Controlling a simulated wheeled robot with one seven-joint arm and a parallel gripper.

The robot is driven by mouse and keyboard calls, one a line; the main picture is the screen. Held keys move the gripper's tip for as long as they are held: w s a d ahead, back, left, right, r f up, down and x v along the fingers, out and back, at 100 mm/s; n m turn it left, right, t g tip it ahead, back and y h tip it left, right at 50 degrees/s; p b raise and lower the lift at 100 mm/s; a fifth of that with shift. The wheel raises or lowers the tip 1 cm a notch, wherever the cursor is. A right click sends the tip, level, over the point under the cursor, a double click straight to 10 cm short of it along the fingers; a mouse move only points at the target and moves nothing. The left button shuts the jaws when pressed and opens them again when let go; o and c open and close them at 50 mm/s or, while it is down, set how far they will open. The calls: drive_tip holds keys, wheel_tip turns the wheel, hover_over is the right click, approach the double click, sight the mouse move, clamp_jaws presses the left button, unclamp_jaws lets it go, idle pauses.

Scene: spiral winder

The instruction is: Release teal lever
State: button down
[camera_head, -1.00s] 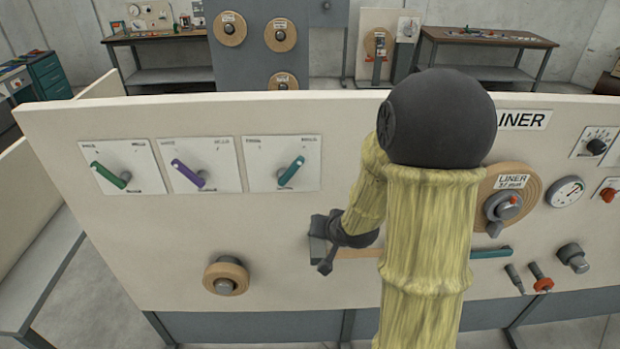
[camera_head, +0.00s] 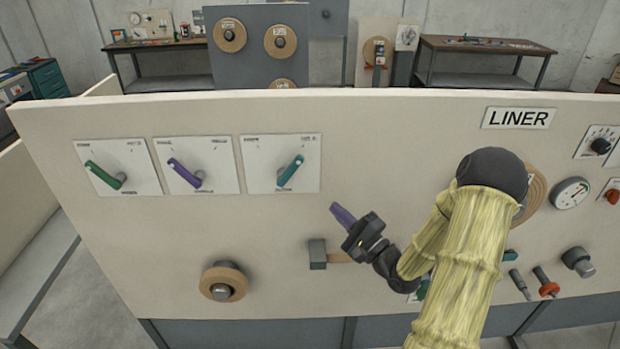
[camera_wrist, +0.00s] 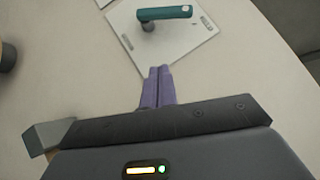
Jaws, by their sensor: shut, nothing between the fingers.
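The teal lever (camera_head: 291,170) is on the third white plate (camera_head: 255,150) of the panel, its handle slanting to the upper right from its pivot. It also shows at the top of the wrist view (camera_wrist: 166,13). My gripper (camera_head: 335,208) is below and to the right of this lever, apart from it. Its purple fingers point up and left in the head view. In the wrist view the fingers (camera_wrist: 158,75) are together and empty, with their tips near the plate's lower edge in the picture.
A purple lever (camera_head: 186,172) and a green lever (camera_head: 104,174) are on plates to the left. A grey block (camera_head: 318,254) and a wooden-ringed knob (camera_head: 223,283) stick out below. My arm covers part of the right-hand controls. The panel between gripper and plate is clear.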

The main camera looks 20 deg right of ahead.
sight(290, 171)
drive_tip(key=shift+s+d+r+m+t, duration=0.45)
drive_tip(key=shift+s+d+m+t, duration=0.35)
drive_tip(key=shift+m+t, duration=0.15)
drive_tip(key=shift+w, duration=0.15)
drive_tip(key=shift+w+a+r+p, duration=1.05)
drive_tip(key=shift+w+a+p, duration=0.1)
drive_tip(key=shift+w, duration=0.35)
drive_tip(key=shift+w+a+r+p, duration=1)
drive_tip(key=shift+w+a+r, duration=0.15)
drive_tip(key=shift+w, duration=0.4)
drive_tip(key=shift+w+a+r+p, duration=1)
drive_tip(key=shift+w+a+p, duration=0.15)
drive_tip(key=shift+w, duration=0.35)
